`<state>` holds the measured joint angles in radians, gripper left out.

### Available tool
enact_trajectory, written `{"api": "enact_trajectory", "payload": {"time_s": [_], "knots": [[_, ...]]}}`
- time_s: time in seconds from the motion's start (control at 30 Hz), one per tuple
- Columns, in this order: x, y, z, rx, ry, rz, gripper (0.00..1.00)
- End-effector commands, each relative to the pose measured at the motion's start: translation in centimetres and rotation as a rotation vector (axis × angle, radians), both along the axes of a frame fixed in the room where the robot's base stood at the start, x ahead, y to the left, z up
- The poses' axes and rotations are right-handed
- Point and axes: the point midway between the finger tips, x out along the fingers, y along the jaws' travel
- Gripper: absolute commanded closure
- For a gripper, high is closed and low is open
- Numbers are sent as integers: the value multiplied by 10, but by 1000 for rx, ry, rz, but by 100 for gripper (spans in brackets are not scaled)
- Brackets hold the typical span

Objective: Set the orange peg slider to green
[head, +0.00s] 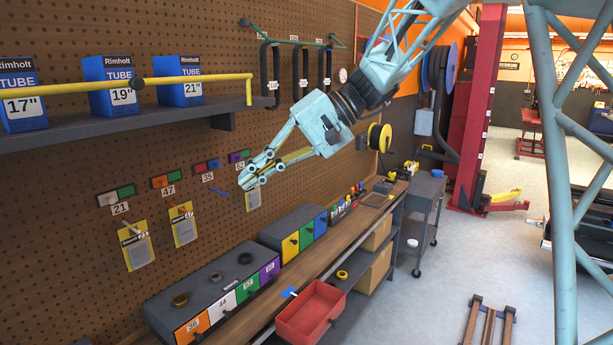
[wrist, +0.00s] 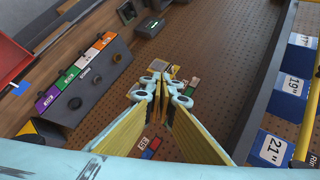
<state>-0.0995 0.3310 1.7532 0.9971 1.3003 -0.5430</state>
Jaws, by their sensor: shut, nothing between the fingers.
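Several small two-coloured sliders are on the brown pegboard (head: 75,150) in the head view. The slider above label 47 (head: 166,180) shows an orange-red part and a green part; I take it as the orange one, but its peg is too small to make out. The slider above label 21 (head: 116,195) is grey and green, the one above 35 (head: 207,166) red and blue, and a purple and green one (head: 239,156) is farther right. My gripper (head: 250,182) is shut and empty, right of these sliders. In the wrist view its fingertips (wrist: 160,74) point toward the board.
Yellow cards (head: 184,225) hang on pegs below the sliders. A shelf (head: 130,118) with blue tube boxes (head: 180,82) juts out above.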

Motion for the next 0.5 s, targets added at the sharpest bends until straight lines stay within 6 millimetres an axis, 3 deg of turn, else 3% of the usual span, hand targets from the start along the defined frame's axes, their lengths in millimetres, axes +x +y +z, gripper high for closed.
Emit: {"api": "enact_trajectory", "payload": {"time_s": [0.5], "knots": [[-83,-61,-4,-189,-24,-49,100]]}}
